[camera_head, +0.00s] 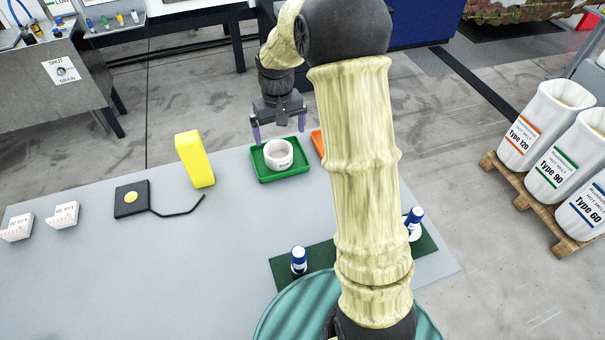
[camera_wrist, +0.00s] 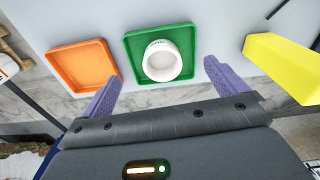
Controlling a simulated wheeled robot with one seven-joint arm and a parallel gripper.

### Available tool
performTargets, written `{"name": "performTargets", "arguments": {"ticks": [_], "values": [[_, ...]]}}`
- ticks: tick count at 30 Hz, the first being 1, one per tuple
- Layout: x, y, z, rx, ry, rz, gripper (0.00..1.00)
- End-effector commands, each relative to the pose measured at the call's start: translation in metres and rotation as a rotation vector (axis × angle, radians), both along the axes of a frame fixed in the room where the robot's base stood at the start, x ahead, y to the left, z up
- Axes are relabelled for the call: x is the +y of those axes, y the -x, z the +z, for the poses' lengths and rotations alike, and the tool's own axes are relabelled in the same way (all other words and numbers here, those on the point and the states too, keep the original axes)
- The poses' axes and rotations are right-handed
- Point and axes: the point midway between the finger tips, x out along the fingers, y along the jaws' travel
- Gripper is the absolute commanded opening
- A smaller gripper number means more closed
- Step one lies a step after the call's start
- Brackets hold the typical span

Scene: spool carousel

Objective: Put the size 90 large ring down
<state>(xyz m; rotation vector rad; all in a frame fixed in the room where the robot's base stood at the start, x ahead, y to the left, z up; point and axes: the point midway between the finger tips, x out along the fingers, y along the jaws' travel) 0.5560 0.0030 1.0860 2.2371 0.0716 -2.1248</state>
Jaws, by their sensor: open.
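The white large ring (camera_head: 279,153) sits in the green tray (camera_head: 262,176) near the table's far edge. Dark print shows on its rim in the wrist view (camera_wrist: 162,61), too small to read surely.
An orange tray (camera_wrist: 70,84) lies beside the green one, mostly hidden behind my arm in the head view. A yellow block (camera_head: 194,160) stands to the left, near a black pad (camera_head: 128,199). The table's middle is clear.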

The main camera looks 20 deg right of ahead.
Motion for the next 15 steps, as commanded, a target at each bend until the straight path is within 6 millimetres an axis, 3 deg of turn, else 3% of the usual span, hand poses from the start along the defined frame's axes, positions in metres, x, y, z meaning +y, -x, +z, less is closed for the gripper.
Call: {"name": "performTargets", "arguments": {"ticks": [6,15], "values": [[0.001,0.078,0.015,-0.07,0.001,-0.019,0.98],[-0.002,0.185,0.015,-0.162,-0.011,-0.061,0.98]]}}
